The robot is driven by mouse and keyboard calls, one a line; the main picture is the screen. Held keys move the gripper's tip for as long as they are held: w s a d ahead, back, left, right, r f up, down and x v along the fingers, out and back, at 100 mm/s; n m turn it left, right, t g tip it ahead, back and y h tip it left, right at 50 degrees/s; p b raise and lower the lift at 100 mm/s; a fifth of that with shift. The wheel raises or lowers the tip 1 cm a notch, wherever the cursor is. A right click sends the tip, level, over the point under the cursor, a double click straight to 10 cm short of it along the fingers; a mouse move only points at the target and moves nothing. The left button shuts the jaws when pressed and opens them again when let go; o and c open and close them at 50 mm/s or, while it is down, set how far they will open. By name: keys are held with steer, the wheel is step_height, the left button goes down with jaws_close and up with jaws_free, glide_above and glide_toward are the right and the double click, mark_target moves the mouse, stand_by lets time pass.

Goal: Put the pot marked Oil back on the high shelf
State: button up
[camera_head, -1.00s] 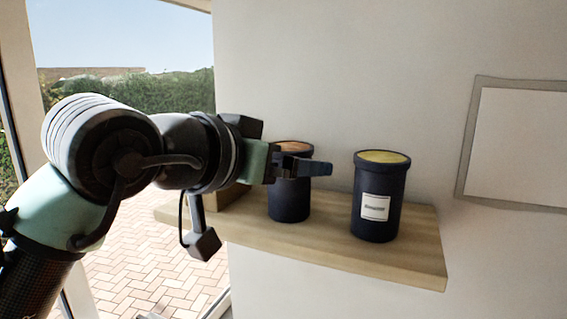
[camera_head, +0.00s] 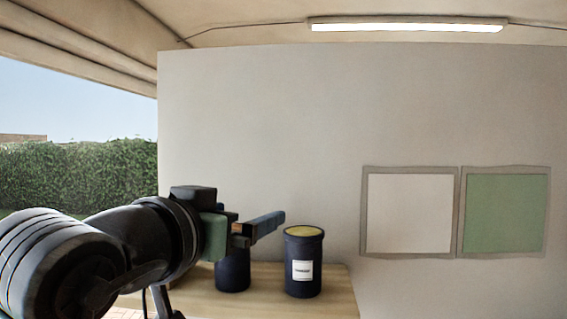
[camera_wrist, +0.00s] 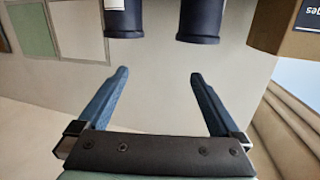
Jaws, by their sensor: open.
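Two dark blue pots stand upright on a wooden shelf (camera_head: 338,292) in the head view. The right pot (camera_head: 302,250) has a yellowish top and a white label too small to read. The left pot (camera_head: 233,275) is partly hidden behind my gripper (camera_head: 275,222), and no label on it shows. I cannot tell whether either is the Oil pot. My gripper is open and empty, in front of and above the left pot. In the wrist view, upside down, the fingers of my gripper (camera_wrist: 159,76) are apart, with the lower parts of the labelled pot (camera_wrist: 124,22) and other pot (camera_wrist: 200,22) beyond them.
A brown box (camera_wrist: 285,30) with a dark label, partly out of frame, is beside the pots in the wrist view. A white panel (camera_head: 410,213) and a green panel (camera_head: 506,213) hang on the wall. The wall above the shelf is bare. A lamp (camera_head: 405,25) is overhead.

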steer(key=s+d+r+t+h, duration=0.1)
steer(key=s+d+r+t, duration=0.55)
steer(key=d, duration=0.25)
steer(key=s+r+n+t+y, duration=0.2)
steer(key=s+y, duration=0.4)
steer(key=s, duration=0.4)
steer(key=shift+s+a+r+n+t, duration=0.3)
steer(key=shift+n+t, duration=0.5)
steer(key=shift+t, duration=0.45)
steer(key=shift+f, duration=0.1)
step_height(320, 180, down, 18)
steer(key=b, duration=1.7)
steer(key=shift+b, duration=0.4)
steer(key=shift+w, duration=0.1)
